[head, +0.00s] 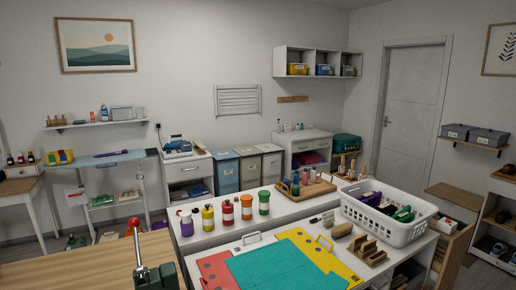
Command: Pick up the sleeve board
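I cannot pick out a sleeve board with certainty. A long, narrow board with a pale blue patterned top (108,158) stands on white legs by the left wall and looks like an ironing board. No smaller padded board shows clearly on the near tables. A white laundry basket (388,228) on the white table holds purple, green and dark items; its lower contents are hidden. Neither of my grippers is in view.
A white worktable with teal (285,266), red and yellow mats fills the front. A dark green tool with a red-tipped lever (158,277) stands on the wooden table (100,265) at front left. Bins (225,173) line the back wall.

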